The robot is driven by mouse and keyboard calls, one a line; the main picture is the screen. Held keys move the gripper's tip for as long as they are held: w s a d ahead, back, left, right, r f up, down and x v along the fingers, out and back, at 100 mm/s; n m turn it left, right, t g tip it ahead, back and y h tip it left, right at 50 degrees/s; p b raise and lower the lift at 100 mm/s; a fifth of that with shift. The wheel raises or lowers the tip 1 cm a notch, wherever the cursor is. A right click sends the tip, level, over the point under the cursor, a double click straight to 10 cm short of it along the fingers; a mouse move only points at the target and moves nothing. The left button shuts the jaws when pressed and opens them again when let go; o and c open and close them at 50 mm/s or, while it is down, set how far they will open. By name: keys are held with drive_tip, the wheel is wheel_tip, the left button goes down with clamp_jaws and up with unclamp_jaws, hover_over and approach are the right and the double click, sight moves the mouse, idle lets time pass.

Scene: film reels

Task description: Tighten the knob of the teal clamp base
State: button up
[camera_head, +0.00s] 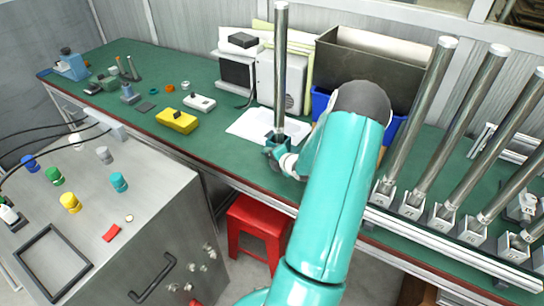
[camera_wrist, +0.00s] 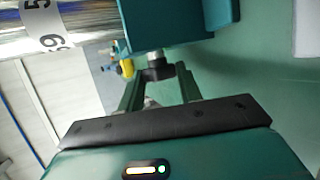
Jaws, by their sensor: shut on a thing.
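The teal clamp base (camera_head: 271,141) stands on the green bench and holds an upright metal post (camera_head: 281,70). In the wrist view the teal clamp base (camera_wrist: 170,25) fills the upper middle, with the post (camera_wrist: 70,25) to its left bearing a white number label. The knob (camera_wrist: 154,72) is dark and sits on a short metal stem below the clamp base. My gripper (camera_wrist: 156,78) is shut on the knob, one finger on each side. In the head view my gripper (camera_head: 289,161) is at the near right of the clamp base, and my arm hides part of it.
Several metal posts in numbered bases (camera_head: 441,215) stand on a rail at the right. A grey bin (camera_head: 370,62) stands behind. A yellow box (camera_head: 177,120) and small parts lie left on the bench. A red stool (camera_head: 257,220) stands below the bench edge.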

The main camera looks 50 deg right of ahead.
drive_tip(key=shift+r, duration=0.1)
drive_tip(key=o, duration=1)
drive_tip(key=shift+w, duration=0.1)
drive_tip(key=v, duration=1.3)
drive_tip(key=shift+s, duration=0.4)
drive_tip(key=shift+r, duration=0.1)
